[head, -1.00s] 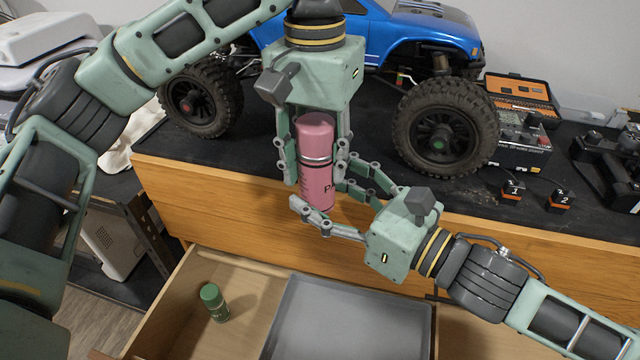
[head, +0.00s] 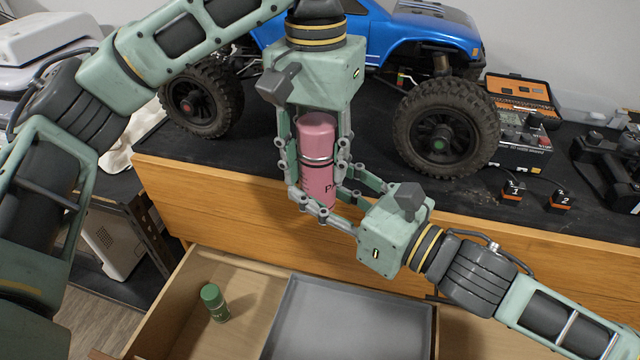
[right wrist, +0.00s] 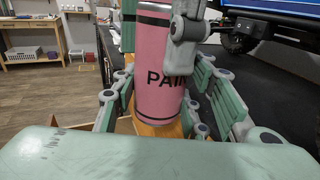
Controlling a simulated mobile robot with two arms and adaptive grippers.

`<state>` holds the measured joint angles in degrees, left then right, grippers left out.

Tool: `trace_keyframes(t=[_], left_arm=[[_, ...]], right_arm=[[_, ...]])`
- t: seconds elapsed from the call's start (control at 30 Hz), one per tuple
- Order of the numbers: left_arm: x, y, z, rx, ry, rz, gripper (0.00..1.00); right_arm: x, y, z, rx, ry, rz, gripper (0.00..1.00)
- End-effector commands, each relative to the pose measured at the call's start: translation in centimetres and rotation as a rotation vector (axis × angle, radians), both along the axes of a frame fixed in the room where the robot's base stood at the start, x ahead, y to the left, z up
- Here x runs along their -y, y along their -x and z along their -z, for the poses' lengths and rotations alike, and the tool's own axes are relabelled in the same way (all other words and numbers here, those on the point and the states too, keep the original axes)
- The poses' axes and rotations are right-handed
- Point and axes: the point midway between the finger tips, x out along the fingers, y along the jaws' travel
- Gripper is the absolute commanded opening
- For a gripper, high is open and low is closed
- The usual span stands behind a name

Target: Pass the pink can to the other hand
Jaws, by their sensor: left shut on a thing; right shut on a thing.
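The pink can (head: 317,165) is upright in the air in front of the workbench edge, with dark lettering on its side. My left gripper (head: 318,160) comes down from above and is shut around the can's upper and middle part. My right gripper (head: 326,196) reaches in from the right and is shut on the can's lower part. In the right wrist view the can (right wrist: 158,75) stands between the fingers of my right gripper (right wrist: 160,100), and a left finger crosses its upper right side.
An open drawer (head: 248,262) below holds a green can (head: 214,303) and a grey tray (head: 350,318). A blue RC truck (head: 415,40) with large black tires stands on the dark bench top behind. An orange-lidded case (head: 520,95) and numbered blocks (head: 512,190) are at the right.

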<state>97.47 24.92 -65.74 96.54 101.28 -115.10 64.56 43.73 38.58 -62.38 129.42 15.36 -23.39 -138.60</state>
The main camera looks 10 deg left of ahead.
Motion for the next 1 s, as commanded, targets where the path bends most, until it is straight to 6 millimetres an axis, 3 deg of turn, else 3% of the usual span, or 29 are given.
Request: trace_keyframes(t=[0.1,0.13,0.33,0.73,0.87,1.0], left_arm=[[0.0,0.1,0.0,-0.004,-0.002,0.002,0.0],[0.0,0.1,0.0,-0.004,-0.002,0.002,0.39],[0.0,0.1,0.0,-0.004,-0.002,0.002,0.56],[0.0,0.0,-0.4,-0.002,-0.001,0.001,0.58],[0.0,0.0,-2.0,0.001,-0.002,0.0,0.58],[-0.1,-0.1,-4.9,0.004,-0.002,-0.001,0.58]], right_arm=[[0.1,-0.3,0.0,0.001,0.003,0.006,0.08],[0.1,-0.3,-0.1,0.003,0.001,0.006,0.08],[0.1,-0.2,-0.1,0.002,0.001,0.005,0.08],[0.1,-0.1,-0.1,0.002,0.0,0.003,0.08],[0.1,-0.1,-0.1,0.002,0.0,0.003,0.08],[0.1,-0.1,-0.1,0.002,0.0,0.003,0.08]])
